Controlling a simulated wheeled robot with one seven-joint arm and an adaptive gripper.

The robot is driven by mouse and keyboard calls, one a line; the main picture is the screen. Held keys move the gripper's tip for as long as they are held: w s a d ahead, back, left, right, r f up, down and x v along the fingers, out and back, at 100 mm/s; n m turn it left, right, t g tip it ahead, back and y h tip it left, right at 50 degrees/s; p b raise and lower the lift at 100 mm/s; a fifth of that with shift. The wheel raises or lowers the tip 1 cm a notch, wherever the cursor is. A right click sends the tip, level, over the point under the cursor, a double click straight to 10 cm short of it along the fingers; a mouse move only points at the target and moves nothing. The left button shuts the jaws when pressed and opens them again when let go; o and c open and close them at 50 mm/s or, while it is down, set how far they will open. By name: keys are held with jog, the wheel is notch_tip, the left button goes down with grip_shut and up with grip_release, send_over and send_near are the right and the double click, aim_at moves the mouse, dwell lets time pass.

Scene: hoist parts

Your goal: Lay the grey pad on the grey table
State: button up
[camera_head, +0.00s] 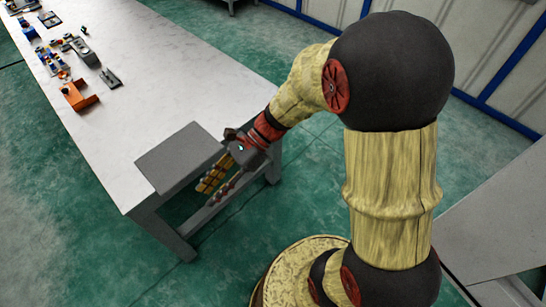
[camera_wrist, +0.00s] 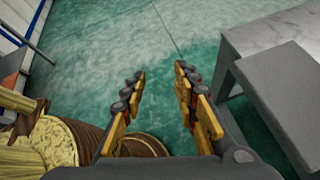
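The grey pad (camera_head: 178,158) is a flat, dark grey rectangle lying at the near edge of a long pale table (camera_head: 165,85). In the wrist view the pad (camera_wrist: 288,95) is at the right, beside my fingers and apart from them. My gripper (camera_head: 207,187) is just off the table's near edge, to the right of the pad, with its fingers pointing down. In the wrist view my gripper (camera_wrist: 160,72) is open and empty, with green floor between its yellow-faced fingers. A plain grey table (camera_head: 495,220) shows partly at the right of the head view.
An orange part (camera_head: 79,96), a dark flat part (camera_head: 110,78) and several small blue and grey parts stand at the far left of the pale table. The tabletop between them and the pad is clear. Green floor (camera_head: 60,230) surrounds the table.

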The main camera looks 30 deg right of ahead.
jog(key=s+d+r+n+t+h, duration=0.3)
jog(key=s+d+r+n+h, duration=0.1)
jog(key=d+r+n, duration=0.3)
jog(key=s+d+r+n+t+h, duration=0.4)
jog(key=d+r+n+h, duration=0.3)
jog(key=n, duration=0.5)
jog(key=shift+r, duration=0.3)
jog(key=shift+c, duration=0.2)
